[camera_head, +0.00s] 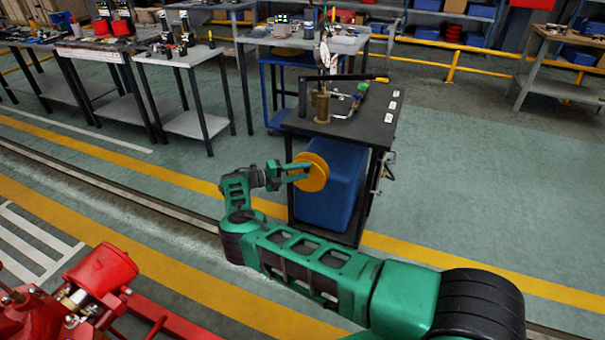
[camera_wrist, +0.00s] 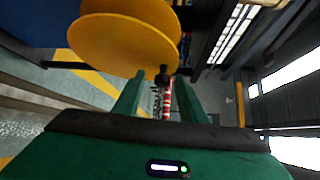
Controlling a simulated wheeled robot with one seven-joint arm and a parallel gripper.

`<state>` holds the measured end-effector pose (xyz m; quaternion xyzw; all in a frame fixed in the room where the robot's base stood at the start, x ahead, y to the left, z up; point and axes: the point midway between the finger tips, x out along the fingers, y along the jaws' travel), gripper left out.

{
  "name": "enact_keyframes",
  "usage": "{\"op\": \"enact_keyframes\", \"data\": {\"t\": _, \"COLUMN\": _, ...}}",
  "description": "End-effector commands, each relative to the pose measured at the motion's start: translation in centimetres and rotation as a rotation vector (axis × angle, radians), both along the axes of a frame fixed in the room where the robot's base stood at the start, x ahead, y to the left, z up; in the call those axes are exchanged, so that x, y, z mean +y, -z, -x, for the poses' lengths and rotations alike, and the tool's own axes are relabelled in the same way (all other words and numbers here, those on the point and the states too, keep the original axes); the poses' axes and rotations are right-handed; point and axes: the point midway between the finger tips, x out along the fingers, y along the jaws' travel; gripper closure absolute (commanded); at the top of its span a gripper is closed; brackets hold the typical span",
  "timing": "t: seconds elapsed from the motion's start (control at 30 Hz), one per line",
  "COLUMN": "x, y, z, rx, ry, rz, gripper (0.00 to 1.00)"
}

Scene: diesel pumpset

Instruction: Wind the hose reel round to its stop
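The yellow hose reel (camera_head: 316,173) is mounted at the left side of a blue cabinet block under a dark bench. In the wrist view the reel (camera_wrist: 112,40) fills the upper left, with two round flanges. A small dark knob (camera_wrist: 162,76) shows by the reel's lower right edge. My gripper (camera_wrist: 157,97) has its two green fingers apart, and the knob appears in the gap between them, touching neither finger visibly. In the head view my gripper (camera_head: 296,171) is close in front of the reel, which its fingers partly overlap.
The dark bench (camera_head: 345,125) above the reel holds a brass cylinder (camera_head: 322,104) and a long bar. A red machine (camera_head: 100,275) stands at lower left. Metal tables (camera_head: 185,55) are at the back left. Green floor right of the bench is clear.

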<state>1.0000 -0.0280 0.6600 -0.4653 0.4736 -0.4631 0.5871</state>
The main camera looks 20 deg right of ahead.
Motion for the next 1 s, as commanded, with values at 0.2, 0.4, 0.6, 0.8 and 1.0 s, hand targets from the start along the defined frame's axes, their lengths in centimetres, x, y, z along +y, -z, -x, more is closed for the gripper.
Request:
{"op": "enact_keyframes", "data": {"t": 0.2, "x": 1.1, "y": -0.2, "z": 0.0, "rx": -0.002, "ry": -0.001, "rz": -0.001, "gripper": 0.62}}
{"op": "enact_keyframes", "data": {"t": 0.4, "x": 4.6, "y": -0.5, "z": 0.4, "rx": 0.0, "ry": -0.003, "rz": -0.003, "gripper": 0.62}}
{"op": "enact_keyframes", "data": {"t": 0.6, "x": 8.3, "y": -0.9, "z": 0.8, "rx": 0.0, "ry": -0.001, "rz": -0.003, "gripper": 0.62}}
{"op": "enact_keyframes", "data": {"t": 0.8, "x": 10.2, "y": -1.0, "z": 1.0, "rx": 0.0, "ry": 0.001, "rz": -0.002, "gripper": 0.62}}
{"op": "enact_keyframes", "data": {"t": 1.0, "x": 10.8, "y": -1.1, "z": 1.1, "rx": 0.002, "ry": 0.003, "rz": -0.002, "gripper": 0.62}}
